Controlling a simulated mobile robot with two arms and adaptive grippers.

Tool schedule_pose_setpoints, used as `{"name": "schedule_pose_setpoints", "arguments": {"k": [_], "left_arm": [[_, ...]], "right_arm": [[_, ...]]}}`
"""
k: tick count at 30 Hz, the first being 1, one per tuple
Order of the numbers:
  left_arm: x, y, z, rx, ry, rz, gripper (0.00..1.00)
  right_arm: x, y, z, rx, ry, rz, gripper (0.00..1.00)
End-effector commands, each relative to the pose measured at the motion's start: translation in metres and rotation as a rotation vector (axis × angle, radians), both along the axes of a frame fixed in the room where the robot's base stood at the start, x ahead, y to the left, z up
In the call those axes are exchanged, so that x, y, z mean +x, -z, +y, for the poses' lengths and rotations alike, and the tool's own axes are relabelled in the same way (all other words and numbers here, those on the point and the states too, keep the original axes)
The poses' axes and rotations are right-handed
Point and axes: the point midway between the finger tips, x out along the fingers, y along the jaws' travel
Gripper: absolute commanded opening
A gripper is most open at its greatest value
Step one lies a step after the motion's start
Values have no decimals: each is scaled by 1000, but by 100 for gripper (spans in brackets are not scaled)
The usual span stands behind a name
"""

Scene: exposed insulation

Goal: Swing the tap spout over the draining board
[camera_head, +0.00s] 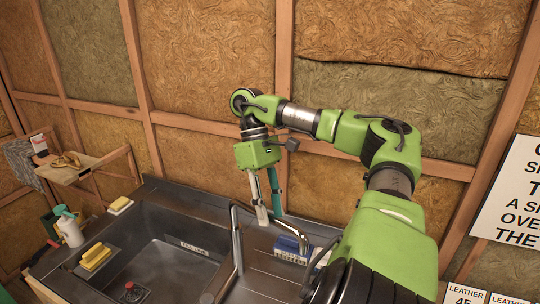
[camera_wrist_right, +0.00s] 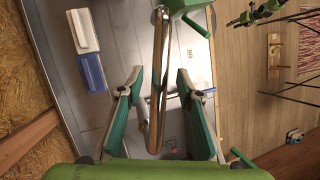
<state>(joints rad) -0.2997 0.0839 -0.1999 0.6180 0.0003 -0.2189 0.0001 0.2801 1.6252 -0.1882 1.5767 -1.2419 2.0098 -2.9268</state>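The tap (camera_head: 236,240) is a bent chrome tube near the right edge of the basin (camera_head: 165,265). Its top stretch slopes right towards the draining board (camera_head: 265,262); my arm hides part of the area at its right end. I cannot tell which end is the outlet. My right gripper (camera_head: 268,218) points down behind the tube in the head view. In the right wrist view its two green-lined fingers (camera_wrist_right: 158,80) are apart, with the chrome tube (camera_wrist_right: 158,65) between them and a gap visible on both sides. My left gripper is not clearly seen.
A blue and white block (camera_head: 291,246) sits on the draining board near the tube's right end. Yellow sponges (camera_head: 95,257), a spray bottle (camera_head: 69,228) and a red-topped item (camera_head: 130,292) are on the left. The stud wall (camera_head: 200,60) stands close behind.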

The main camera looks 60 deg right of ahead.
Motion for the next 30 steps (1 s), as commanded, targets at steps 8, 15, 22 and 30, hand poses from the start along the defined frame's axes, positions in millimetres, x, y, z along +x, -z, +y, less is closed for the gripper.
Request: {"name": "schedule_pose_setpoints", "arguments": {"k": [8, 15, 22, 30], "left_arm": [[0, 0, -3, -3, -1, 0, 40], [1, 0, -3, -3, -1, 0, 40], [0, 0, -3, -4, -1, 0, 40], [1, 0, -4, -4, -1, 0, 40]], "right_arm": [[-1, -19, -1, -4, 1, 5, 33], [0, -64, -1, -6, 0, 2, 33], [1, -91, -1, -2, 0, 2, 33], [1, -97, 0, 0, 0, 2, 33]]}}
